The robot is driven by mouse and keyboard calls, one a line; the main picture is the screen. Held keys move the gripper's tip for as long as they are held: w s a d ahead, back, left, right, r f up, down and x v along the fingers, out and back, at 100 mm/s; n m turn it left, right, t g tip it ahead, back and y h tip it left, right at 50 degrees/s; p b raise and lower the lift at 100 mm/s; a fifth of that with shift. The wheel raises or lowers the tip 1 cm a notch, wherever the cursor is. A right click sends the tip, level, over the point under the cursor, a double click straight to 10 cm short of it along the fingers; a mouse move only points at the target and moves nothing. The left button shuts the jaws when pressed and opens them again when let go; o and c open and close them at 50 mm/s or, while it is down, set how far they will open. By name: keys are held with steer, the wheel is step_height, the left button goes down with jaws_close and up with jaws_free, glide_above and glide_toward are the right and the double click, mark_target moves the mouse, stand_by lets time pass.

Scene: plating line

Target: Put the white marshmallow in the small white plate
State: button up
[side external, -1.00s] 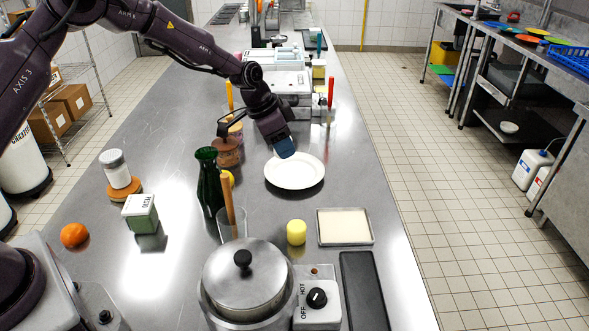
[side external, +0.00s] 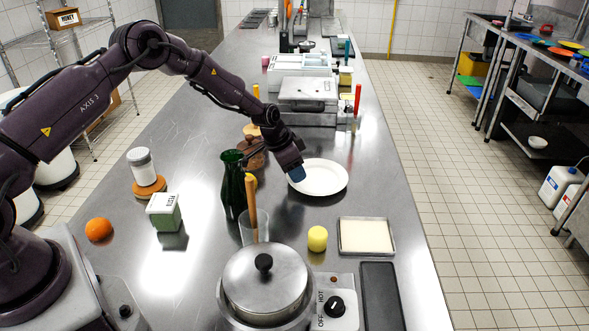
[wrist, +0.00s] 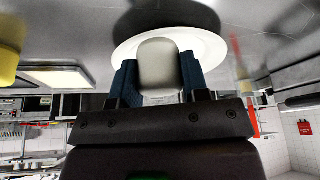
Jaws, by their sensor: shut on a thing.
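The small white plate (side external: 325,177) lies on the steel counter in the middle of the side view. My gripper (side external: 297,173) is low at the plate's left edge, with its blue fingertips over or beside the rim. In the wrist view, my gripper (wrist: 160,78) is shut on the white marshmallow (wrist: 160,62), which sits between both blue fingers. The plate (wrist: 205,47) appears behind the marshmallow there. The marshmallow is hidden by the fingers in the side view. I cannot tell whether it touches the plate.
A green bottle (side external: 233,185) and a brown jar (side external: 251,153) stand just left of my gripper. A yellow cylinder (side external: 317,238), a square tray (side external: 366,236) and a lidded pot (side external: 265,281) are nearer the front. The counter right of the plate is clear.

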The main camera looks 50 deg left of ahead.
steer(key=shift+f, duration=0.25)
steer(key=shift+f, duration=0.1)
steer(key=o, duration=0.6)
steer(key=v, duration=1.2)
steer(key=shift+s+r, duration=0.1)
steer(key=shift+r, duration=0.2)
